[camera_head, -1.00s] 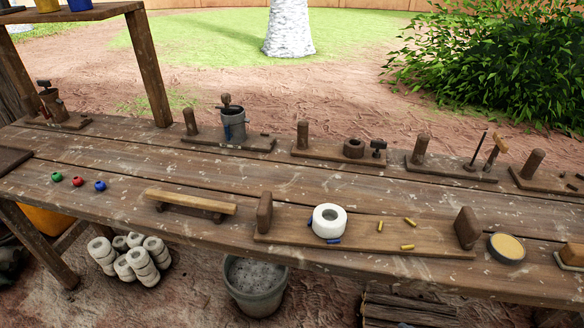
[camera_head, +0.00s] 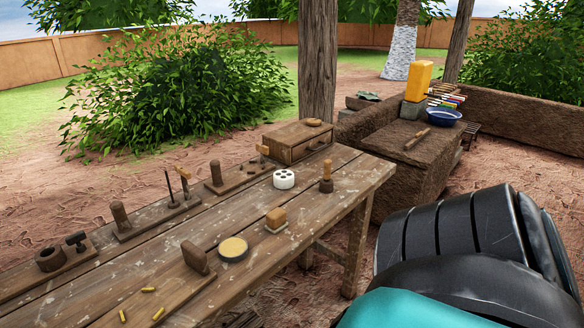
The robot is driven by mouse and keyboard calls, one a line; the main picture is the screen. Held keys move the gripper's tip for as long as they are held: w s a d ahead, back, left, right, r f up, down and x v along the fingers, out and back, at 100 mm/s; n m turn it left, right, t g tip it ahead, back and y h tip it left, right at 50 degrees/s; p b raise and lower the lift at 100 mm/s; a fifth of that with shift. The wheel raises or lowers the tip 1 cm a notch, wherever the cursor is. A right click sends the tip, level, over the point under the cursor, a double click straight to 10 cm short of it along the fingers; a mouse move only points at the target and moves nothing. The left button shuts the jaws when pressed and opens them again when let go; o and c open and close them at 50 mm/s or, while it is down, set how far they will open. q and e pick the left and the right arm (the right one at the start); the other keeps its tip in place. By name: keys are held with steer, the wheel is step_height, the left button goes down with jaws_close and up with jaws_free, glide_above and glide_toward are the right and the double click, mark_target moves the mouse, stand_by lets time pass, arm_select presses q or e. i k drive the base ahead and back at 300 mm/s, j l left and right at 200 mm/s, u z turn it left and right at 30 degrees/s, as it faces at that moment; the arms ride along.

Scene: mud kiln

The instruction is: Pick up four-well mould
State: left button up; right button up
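The four-well mould (camera_head: 284,179) is a small white round block with several dark holes in its top. It stands upright on the wooden bench (camera_head: 225,205), toward its far right end. A wooden-handled tool (camera_head: 326,178) stands to its right, and a wooden drawer box (camera_head: 297,142) stands just behind it. Neither of my grippers is in view, and nothing touches the mould.
A round dish of yellow material (camera_head: 233,248) and a block-shaped brush or sponge (camera_head: 276,219) lie nearer on the bench. Tool stands (camera_head: 157,217) line its back edge. A mud ledge with a blue bowl (camera_head: 444,117) is beyond. Dark and teal shapes block the lower right.

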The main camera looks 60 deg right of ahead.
mark_target(283, 180)
steer(key=z, duration=1.9)
steer(key=u, duration=0.8)
steer(key=l+u, duration=0.2)
steer(key=u, duration=0.2)
steer(key=l+u, duration=0.2)
steer(key=u, duration=0.2)
steer(key=l+u, duration=0.2)
steer(key=u, duration=0.2)
steer(key=k+l+u, duration=0.15)
steer(key=l+u, duration=0.2)
steer(key=k+l+u, duration=0.2)
steer(key=l+u, duration=0.15)
steer(key=k+l+u, duration=0.2)
steer(key=l, duration=0.25)
steer(key=k+l+u, duration=0.15)
steer(key=k+l, duration=0.2)
